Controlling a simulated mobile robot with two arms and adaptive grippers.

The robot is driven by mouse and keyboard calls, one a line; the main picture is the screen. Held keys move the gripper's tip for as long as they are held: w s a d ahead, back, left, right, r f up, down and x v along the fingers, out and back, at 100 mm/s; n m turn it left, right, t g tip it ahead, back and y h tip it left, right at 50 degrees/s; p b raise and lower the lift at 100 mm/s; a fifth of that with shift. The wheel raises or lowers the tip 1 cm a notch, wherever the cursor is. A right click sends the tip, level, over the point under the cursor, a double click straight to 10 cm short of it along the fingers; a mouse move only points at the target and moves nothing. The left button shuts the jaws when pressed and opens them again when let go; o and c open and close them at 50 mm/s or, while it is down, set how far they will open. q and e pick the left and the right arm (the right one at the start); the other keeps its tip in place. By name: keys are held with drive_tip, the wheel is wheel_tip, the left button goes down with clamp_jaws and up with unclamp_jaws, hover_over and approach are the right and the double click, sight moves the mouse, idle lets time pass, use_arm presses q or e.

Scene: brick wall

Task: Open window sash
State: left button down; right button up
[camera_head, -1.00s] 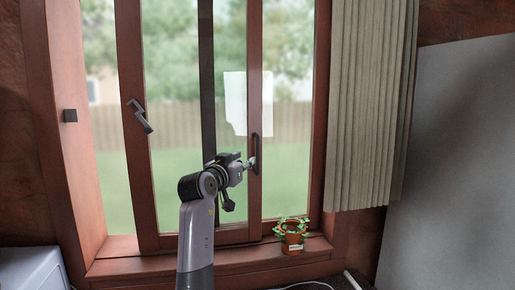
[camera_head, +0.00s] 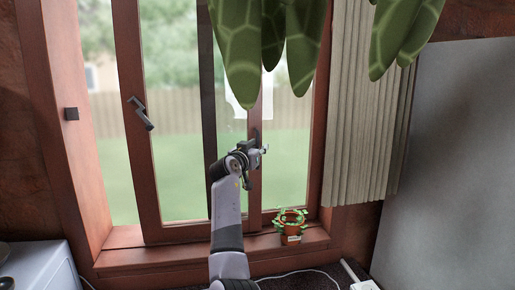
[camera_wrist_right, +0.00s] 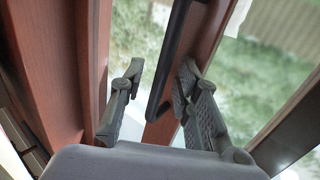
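The wooden window (camera_head: 132,190) fills the middle of the head view. Its left sash carries a grey lever handle (camera_head: 140,114). A dark upright bar handle, on the sash stile right of centre, shows in the wrist view (camera_wrist_right: 168,55). My right gripper (camera_head: 264,150) is at this bar handle, partly hiding it in the head view. In the wrist view its two fingers (camera_wrist_right: 159,77) are spread, one on each side of the bar, with visible gaps. Contact with the bar is not visible. My left gripper is out of view.
A potted plant (camera_head: 291,236) stands on the sill, right of my arm. Large green leaves (camera_head: 300,40) hang across the top, covering the upper window. A pleated curtain (camera_head: 362,110) hangs at the right. A white box-like object (camera_head: 40,265) is at lower left.

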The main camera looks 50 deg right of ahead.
clamp_jaws()
idle(0.7)
